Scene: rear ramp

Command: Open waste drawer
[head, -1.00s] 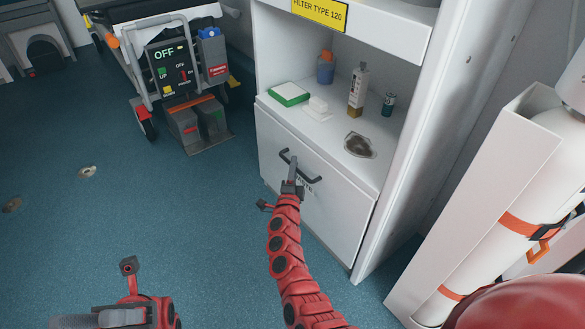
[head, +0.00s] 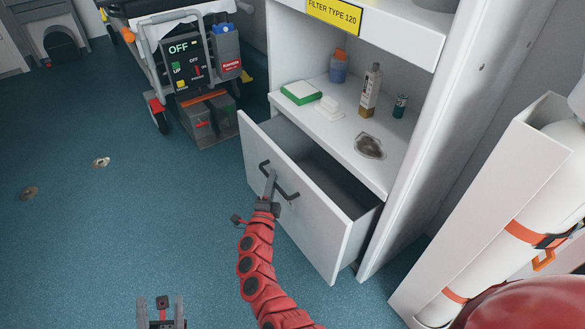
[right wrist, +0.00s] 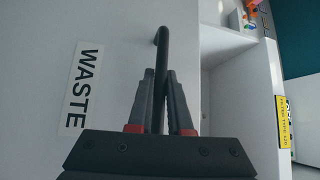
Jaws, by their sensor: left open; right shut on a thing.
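The white waste drawer (head: 300,205) under the shelf stands pulled part way out in the head view, and its grey inside shows. The part of the inside I can see looks empty. Its dark bar handle (head: 284,189) is on the front. My right gripper (head: 270,186) is shut on the handle. The right wrist view shows the fingers (right wrist: 160,95) on both sides of the black handle (right wrist: 161,50), beside the WASTE label (right wrist: 85,88). My left gripper (head: 161,312) is open and empty, low over the floor at the bottom edge.
The shelf (head: 335,128) above holds a green-and-white box (head: 301,93), bottles, a small can and a dark stain. A white post and a strapped cylinder (head: 525,210) stand at the right. A wheeled stretcher (head: 185,75) is at the back.

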